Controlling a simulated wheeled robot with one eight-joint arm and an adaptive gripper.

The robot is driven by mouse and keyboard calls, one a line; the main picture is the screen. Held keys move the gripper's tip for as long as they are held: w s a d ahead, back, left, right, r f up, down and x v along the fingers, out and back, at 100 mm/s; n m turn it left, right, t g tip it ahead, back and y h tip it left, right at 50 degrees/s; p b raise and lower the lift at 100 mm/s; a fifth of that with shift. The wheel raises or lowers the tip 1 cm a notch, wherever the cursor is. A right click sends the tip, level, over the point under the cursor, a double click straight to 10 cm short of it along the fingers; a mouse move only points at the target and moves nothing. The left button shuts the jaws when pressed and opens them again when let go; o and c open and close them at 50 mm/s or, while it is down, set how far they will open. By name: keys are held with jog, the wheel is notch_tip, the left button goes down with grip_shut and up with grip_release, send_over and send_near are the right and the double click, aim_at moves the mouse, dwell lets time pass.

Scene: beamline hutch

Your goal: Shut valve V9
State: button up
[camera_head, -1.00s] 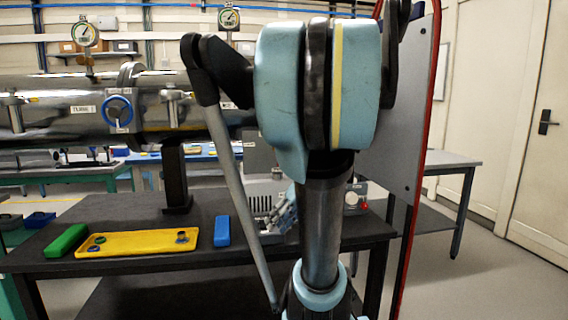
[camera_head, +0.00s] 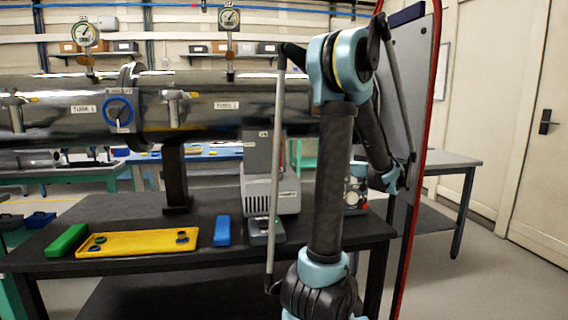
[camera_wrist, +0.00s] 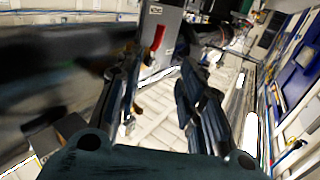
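I cannot read a V9 label in any view, so I cannot tell which fitting is valve V9. In the wrist view, a red lever (camera_wrist: 158,37) sits on a grey housing (camera_wrist: 171,20) with small white labels, beyond the fingertips. In the head view, a round blue-rimmed handwheel (camera_head: 118,113) is on the steel pipe (camera_head: 60,108), and a tee-handled fitting (camera_head: 175,105) with a yellow tip is to its right. My gripper (camera_wrist: 161,70) is open, with nothing visible between its fingers. In the head view my arm folds down at the right, and the fingers cannot be made out.
The black bench (camera_head: 130,270) holds a yellow tray (camera_head: 120,250), a green block (camera_head: 66,240), a blue block (camera_head: 222,231) and a grey machine (camera_head: 258,192). A red-edged grey panel (camera_head: 408,110) stands close to my arm. Open floor (camera_head: 480,270) lies at the right.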

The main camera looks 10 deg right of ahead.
aim_at(279, 153)
jog(key=x, duration=1.7)
jog(key=shift+r, duration=0.15)
jog(key=shift+c, duration=0.2)
grip_shut()
